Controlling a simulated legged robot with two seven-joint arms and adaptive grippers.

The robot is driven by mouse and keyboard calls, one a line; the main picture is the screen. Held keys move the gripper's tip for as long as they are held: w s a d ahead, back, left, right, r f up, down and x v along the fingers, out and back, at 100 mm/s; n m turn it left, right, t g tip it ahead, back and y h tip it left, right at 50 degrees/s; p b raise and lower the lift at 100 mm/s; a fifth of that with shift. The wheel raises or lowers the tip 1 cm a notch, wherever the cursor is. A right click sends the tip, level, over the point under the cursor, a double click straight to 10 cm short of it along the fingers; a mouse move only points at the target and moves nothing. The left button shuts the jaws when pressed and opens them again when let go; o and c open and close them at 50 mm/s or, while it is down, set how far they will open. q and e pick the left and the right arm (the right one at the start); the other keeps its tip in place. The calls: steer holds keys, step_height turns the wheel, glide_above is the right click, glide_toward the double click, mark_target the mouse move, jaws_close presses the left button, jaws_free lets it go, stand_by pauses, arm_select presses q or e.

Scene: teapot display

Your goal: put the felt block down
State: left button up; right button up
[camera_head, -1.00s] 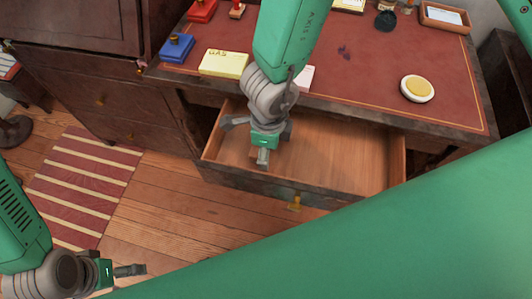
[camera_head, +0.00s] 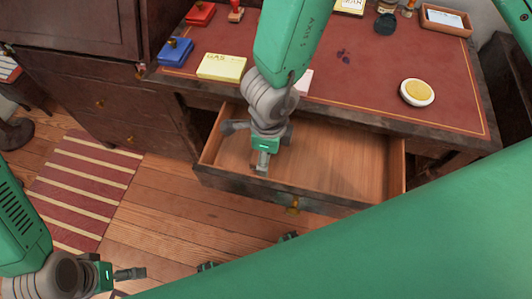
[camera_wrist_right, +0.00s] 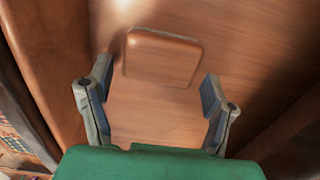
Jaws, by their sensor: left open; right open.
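A brown block with rounded edges, which I take to be the felt block (camera_wrist_right: 163,57), lies on the wooden drawer floor in the right wrist view. My right gripper (camera_wrist_right: 155,80) is open, its fingers apart on either side of and just short of the block, with no visible grip on it. In the head view my right gripper (camera_head: 250,146) points down into the left part of the open drawer (camera_head: 335,165); the block cannot be made out there. My left gripper (camera_head: 130,273) is at the lower left, above the floor and away from the drawer.
The desk top (camera_head: 350,65) above the drawer carries a yellow pad (camera_head: 222,66), a blue stamp pad (camera_head: 175,51), a round white-rimmed dish (camera_head: 416,92) and a tray (camera_head: 446,20). The drawer's middle and right look empty. A striped rug (camera_head: 80,190) lies left.

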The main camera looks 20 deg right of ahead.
step_height(320, 180, up, 11)
steer(key=p, duration=0.4)
steer(key=shift+a+f, duration=0.1)
